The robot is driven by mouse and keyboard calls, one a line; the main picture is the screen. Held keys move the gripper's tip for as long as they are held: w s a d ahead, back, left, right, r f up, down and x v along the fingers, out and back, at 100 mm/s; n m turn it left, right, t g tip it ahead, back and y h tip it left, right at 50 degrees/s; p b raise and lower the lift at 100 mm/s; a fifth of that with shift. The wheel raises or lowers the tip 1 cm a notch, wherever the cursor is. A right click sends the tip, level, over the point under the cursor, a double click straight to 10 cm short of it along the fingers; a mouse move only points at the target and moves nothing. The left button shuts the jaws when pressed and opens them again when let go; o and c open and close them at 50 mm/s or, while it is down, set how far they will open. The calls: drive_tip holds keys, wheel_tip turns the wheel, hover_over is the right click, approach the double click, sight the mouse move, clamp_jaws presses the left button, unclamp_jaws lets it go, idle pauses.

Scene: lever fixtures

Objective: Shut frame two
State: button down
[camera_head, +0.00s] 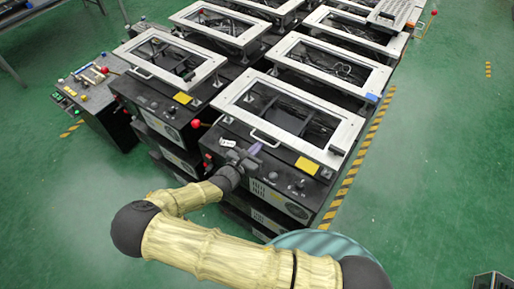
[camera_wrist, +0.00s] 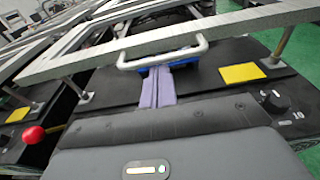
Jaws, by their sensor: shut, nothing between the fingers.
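My gripper (camera_head: 252,150) is at the front of this box, close to the handle. In the wrist view, my gripper's purple fingers (camera_wrist: 158,74) are together and empty, pointing just below the handle. Contact with it cannot be told.
A second frame (camera_head: 143,71) on its own box is to the left, and more frames are behind. A red knob (camera_wrist: 33,135) is left of my gripper and a yellow label (camera_wrist: 242,73) right. A side panel with buttons (camera_head: 92,95) is far left.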

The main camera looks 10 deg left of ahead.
drive_tip(key=shift+r, duration=0.1)
wheel_tip(320, 180, up, 2)
drive_tip(key=shift+p, duration=1.05)
drive_tip(key=f+b, duration=0.1)
drive_tip(key=f, duration=0.2)
drive_tip(key=f+b, duration=0.1)
drive_tip(key=f, duration=0.1)
drive_tip(key=shift+w+d+b, duration=0.15)
drive_tip(key=shift+w+b, duration=0.15)
drive_tip(key=shift+w, duration=0.05)
drive_tip(key=r+b+v, duration=0.1)
drive_tip(key=v, duration=0.9)
drive_tip(key=shift+r+b, duration=0.3)
drive_tip(key=shift+b, duration=0.1)
